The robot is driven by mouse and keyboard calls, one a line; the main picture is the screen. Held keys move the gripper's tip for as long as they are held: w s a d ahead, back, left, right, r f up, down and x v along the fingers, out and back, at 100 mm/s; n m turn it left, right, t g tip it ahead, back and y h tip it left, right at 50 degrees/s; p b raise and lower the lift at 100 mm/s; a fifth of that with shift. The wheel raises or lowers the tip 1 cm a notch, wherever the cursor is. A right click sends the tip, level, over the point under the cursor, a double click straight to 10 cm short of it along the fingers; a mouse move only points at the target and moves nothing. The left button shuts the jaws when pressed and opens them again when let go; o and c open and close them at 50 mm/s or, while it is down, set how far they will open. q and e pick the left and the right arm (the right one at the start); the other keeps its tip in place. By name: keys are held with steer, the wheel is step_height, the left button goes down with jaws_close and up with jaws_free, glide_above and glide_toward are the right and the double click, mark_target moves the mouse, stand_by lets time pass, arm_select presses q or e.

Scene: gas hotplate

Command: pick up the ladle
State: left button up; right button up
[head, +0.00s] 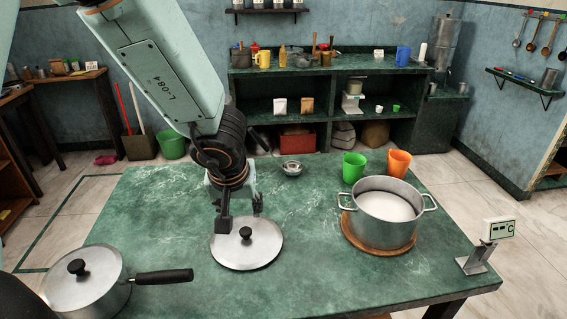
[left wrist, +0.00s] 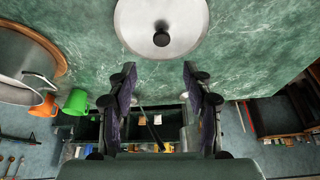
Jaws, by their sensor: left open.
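My left gripper (head: 240,212) is open and empty, fingers pointing down over the table beside the far edge of a round steel lid (head: 246,249). In the left wrist view the open fingers (left wrist: 158,72) stand apart, with the lid (left wrist: 185,38) beyond their tips. A dark slender handle (head: 260,140) shows just right of my left wrist at the table's far edge. A thin dark handle also shows between the fingers in the left wrist view (left wrist: 149,126). I cannot tell whether either is the ladle. Ladle-like utensils (head: 532,46) hang on the right wall. My right gripper is not in view.
The front middle is clear.

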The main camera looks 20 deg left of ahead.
arm_select(q)
steer(key=shift+a+f, duration=0.25)
steer(key=shift+a, duration=0.05)
steer(key=shift+c, duration=0.9)
steer(key=w+a+f+n+y+b, duration=0.1)
steer(key=w+a+f+y+b, duration=0.15)
steer(key=a, duration=0.35)
steer(key=n+t+y+b, duration=0.25)
steer(key=t+b, duration=0.25)
steer(key=t, duration=0.8)
glide_toward(261, 144)
steer(key=w+a+h, duration=0.1)
steer(key=w+a, duration=0.1)
steer(key=w, duration=0.1)
steer(key=shift+w+r+n, duration=0.35)
steer(key=shift+w+r, duration=0.1)
steer(key=shift+w, duration=0.15)
steer(key=shift+f+b+x, duration=0.2)
steer(key=shift+b+x, duration=0.15)
steer(key=shift+x, duration=1.2)
steer(key=shift+f+b+x, duration=0.15)
steer(key=shift+b+x, duration=0.15)
steer(key=shift+x, duration=1.2)
